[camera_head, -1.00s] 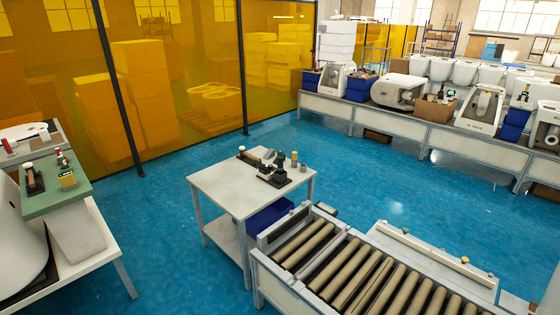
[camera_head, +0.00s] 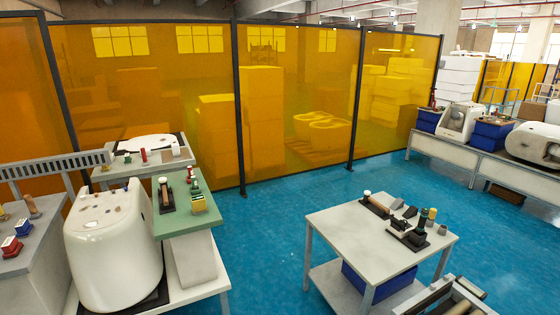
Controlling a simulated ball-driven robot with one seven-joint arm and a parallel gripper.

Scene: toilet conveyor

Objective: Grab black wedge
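Small dark items sit on the top of the grey-white table (camera_head: 345,235) at the centre right. One small dark block (camera_head: 410,212) looks wedge-like, but it is too small to be sure it is the black wedge. Beside it are a dark holder with black parts (camera_head: 406,231) and a brown-handled tool on a dark pad (camera_head: 377,205). My gripper is not in view, so I cannot see what it holds.
A blue bin (camera_head: 380,285) sits on the table's lower shelf. A roller conveyor (camera_head: 455,300) stands at the bottom right. At left, a white toilet (camera_head: 112,245) stands beside a green-topped stand (camera_head: 185,210). Blue floor (camera_head: 260,220) is clear between.

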